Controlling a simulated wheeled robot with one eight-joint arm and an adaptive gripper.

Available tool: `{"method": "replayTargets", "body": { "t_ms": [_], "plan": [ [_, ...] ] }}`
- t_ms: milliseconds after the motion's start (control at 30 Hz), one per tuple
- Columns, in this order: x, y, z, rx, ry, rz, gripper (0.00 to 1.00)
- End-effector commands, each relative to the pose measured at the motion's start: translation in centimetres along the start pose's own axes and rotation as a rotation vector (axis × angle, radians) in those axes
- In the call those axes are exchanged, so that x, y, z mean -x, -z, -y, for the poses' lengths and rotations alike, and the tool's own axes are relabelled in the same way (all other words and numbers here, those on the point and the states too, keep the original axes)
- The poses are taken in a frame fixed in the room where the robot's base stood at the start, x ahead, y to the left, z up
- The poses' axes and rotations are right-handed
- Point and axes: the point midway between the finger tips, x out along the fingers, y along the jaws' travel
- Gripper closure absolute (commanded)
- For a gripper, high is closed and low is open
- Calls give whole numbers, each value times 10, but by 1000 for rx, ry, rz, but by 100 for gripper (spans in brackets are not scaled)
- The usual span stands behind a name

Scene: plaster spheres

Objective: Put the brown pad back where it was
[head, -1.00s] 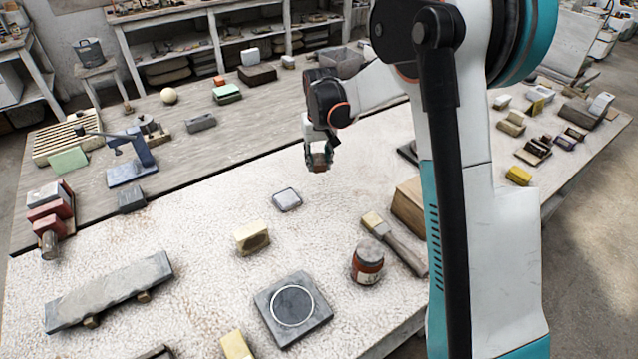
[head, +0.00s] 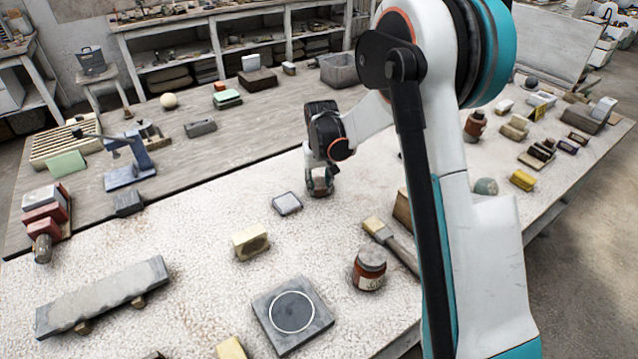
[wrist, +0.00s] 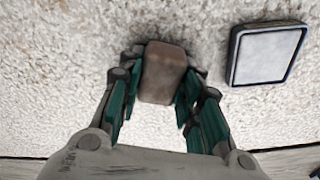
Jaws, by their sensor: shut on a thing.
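The brown pad (wrist: 163,72) is a small rounded block between the two fingers of my gripper (wrist: 160,88) in the wrist view. My gripper is shut on it, with a finger against each side. In the head view my gripper (head: 320,188) is low over the pale speckled worktop, close to its surface. I cannot tell whether the pad touches the worktop. A small dark-rimmed tile with a light face (head: 287,204) lies just left of my gripper in the head view. The tile also shows at the right in the wrist view (wrist: 266,54), apart from the pad.
A yellow block (head: 250,243), a dark square plate with a white ring (head: 292,312), a jar with a red-brown label (head: 369,268) and a brush (head: 388,243) stand nearer the front.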

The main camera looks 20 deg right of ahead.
Motion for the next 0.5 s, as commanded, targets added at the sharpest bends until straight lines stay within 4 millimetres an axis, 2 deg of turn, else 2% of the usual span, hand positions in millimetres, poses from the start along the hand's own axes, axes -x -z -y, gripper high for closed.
{"method": "replayTargets", "body": {
  "t_ms": [33,67,133,500],
  "plan": [
    [-3,0,0,0,0,0,94],
    [-3,0,0,0,0,0,65],
    [-2,0,0,0,0,0,50],
    [-1,0,0,0,0,0,48]
  ]
}}
